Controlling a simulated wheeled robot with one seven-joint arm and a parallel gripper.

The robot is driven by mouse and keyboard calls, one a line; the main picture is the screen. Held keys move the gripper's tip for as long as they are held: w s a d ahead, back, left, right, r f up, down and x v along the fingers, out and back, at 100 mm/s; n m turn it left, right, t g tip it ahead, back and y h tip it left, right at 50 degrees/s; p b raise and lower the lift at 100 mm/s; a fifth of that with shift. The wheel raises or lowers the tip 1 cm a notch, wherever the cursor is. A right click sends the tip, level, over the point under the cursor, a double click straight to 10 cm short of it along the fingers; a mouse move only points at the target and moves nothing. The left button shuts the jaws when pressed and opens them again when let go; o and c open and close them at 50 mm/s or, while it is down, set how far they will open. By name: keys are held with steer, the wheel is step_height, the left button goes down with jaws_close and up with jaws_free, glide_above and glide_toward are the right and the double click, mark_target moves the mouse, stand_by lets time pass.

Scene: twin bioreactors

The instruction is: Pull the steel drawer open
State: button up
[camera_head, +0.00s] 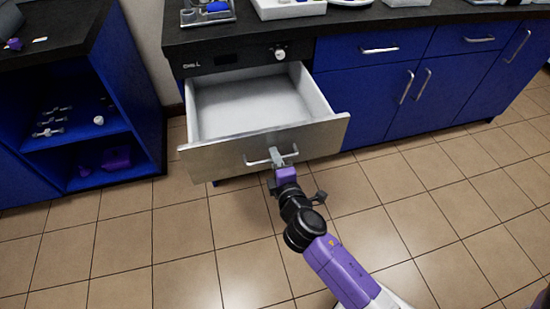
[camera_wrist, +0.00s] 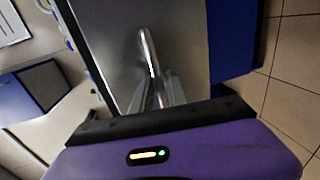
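The steel drawer (camera_head: 222,158) stands pulled out from under the black counter at the left of the head view, and its white inside is empty. Its bar handle (camera_head: 257,162) is on the steel front. My gripper (camera_head: 277,158) is at the handle, with its fingers around the bar. In the wrist view the steel front (camera_wrist: 112,35) fills the upper middle, and the handle (camera_wrist: 149,55) runs down to the gripper's fingers (camera_wrist: 165,92). The fingers look closed on the handle, though the purple gripper body hides part of the grip.
Blue cabinets (camera_head: 370,110) with bar handles stand right of the drawer. An open blue shelf (camera_head: 90,135) with small items is at the left. A tray (camera_head: 208,14) of items sits on the counter (camera_head: 350,18). The tiled floor (camera_head: 440,190) in front is clear.

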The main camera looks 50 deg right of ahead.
steer(key=v, duration=0.8)
steer(key=shift+w, duration=0.15)
stand_by(0.5)
steer(key=s+a+r+m+t+y, duration=0.35)
steer(key=s+a+m+y, duration=0.25)
steer(key=a, duration=0.4)
steer(key=s+a+r+m+g+y, duration=0.1)
steer(key=s+a+r+m, duration=0.15)
steer(key=s, duration=0.55)
steer(key=s+a+r+m+g+y, duration=0.1)
steer(key=s+r+m+y, duration=0.2)
steer(key=s, duration=0.5)
step_height(320, 180, up, 16)
steer(key=h+p, duration=0.1)
steer(key=p, duration=1.4)
steer(key=shift+s+a, duration=0.3)
steer(key=shift+s, duration=0.05)
